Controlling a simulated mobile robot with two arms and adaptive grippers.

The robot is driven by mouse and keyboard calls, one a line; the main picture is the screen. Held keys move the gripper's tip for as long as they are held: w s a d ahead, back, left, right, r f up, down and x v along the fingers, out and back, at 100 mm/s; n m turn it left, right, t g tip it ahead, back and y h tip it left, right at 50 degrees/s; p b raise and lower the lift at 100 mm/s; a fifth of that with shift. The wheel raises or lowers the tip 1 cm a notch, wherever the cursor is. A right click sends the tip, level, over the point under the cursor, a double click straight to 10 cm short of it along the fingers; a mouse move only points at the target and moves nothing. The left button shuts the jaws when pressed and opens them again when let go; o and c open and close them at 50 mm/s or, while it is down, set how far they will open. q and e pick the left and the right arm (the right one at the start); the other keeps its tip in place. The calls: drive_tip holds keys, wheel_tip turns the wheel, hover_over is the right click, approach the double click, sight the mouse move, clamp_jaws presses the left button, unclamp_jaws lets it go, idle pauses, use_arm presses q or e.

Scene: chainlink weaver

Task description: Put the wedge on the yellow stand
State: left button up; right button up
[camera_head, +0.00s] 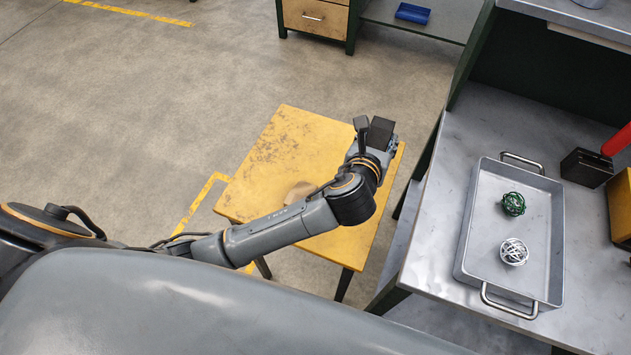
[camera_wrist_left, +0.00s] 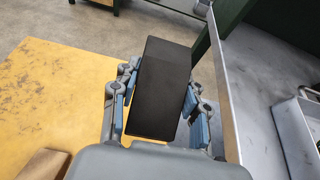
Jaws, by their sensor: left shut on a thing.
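The yellow stand (camera_head: 285,140) is a low, worn table in the middle of the head view, and its top also shows in the left wrist view (camera_wrist_left: 48,95). The wedge (camera_head: 382,131) is a black block. In the left wrist view the wedge (camera_wrist_left: 160,85) sits between the blue-padded fingers. My left gripper (camera_head: 371,146) is shut on it, over the right part of the stand near its far right corner. I cannot tell whether the wedge touches the stand. My forearm covers part of the stand. My right gripper is not in view.
A brown piece (camera_head: 299,192) lies on the stand beside my forearm. The left part of the stand's top is clear.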

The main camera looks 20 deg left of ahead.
use_arm(q)
drive_tip(key=shift+w+d+f, duration=0.1)
drive_tip(key=shift+w+d, duration=0.35)
drive_tip(key=shift+w+a+f, duration=0.15)
drive_tip(key=shift+w+a, duration=0.05)
drive_tip(key=w+a+f, duration=0.2)
drive_tip(key=a+f, duration=0.1)
drive_tip(key=a, duration=0.5)
drive_tip(key=b, duration=0.1)
hover_over(328, 148)
drive_tip(key=d, duration=0.1)
wheel_tip(328, 148, down, 5)
drive_tip(key=shift+s+d+f, duration=0.1)
drive_tip(key=shift+f, duration=0.2)
drive_tip(key=f, duration=0.1)
drive_tip(key=a+f+b, duration=0.1)
drive_tip(key=f, duration=0.1)
drive_tip(key=shift+f, duration=0.1)
drive_tip(key=shift+w+f, duration=0.2)
drive_tip(key=shift+f, duration=0.25)
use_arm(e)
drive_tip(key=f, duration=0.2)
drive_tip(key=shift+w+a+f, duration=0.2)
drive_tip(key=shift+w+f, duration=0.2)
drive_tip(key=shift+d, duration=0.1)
